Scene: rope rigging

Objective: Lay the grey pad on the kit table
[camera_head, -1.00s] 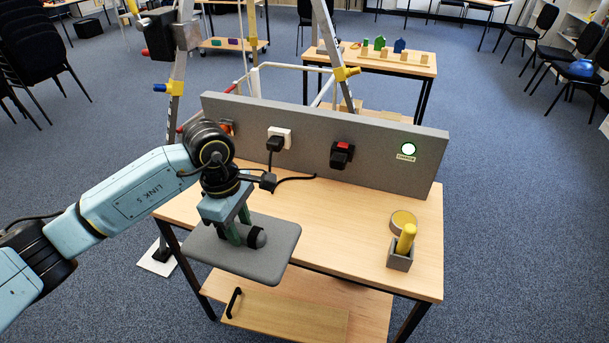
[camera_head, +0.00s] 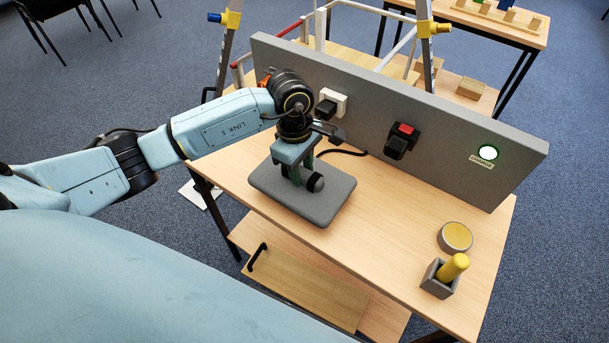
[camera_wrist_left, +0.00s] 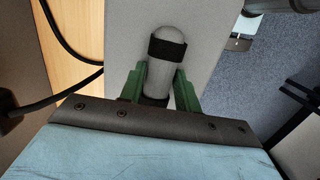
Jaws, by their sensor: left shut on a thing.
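The grey pad (camera_head: 275,190) is a flat slab with rounded corners and a grey bar handle with black bands on top. It is over the left part of the kit table (camera_head: 395,235), in front of the grey upright panel. Whether its underside touches the wood I cannot tell. My left gripper (camera_head: 303,178) is shut on the pad's handle from above. In the left wrist view the green fingers (camera_wrist_left: 160,88) sit either side of the handle (camera_wrist_left: 166,62), with the pad (camera_wrist_left: 205,40) beneath. My right gripper is not in view.
The grey panel (camera_head: 350,95) stands along the table's back with a plugged socket (camera_head: 330,102), a red-and-black switch (camera_head: 402,140) and a lit round lamp (camera_head: 488,152). A round yellow-topped tin (camera_head: 455,237) and a grey holder (camera_head: 440,280) with a yellow stick stand at right. The table's middle is clear.

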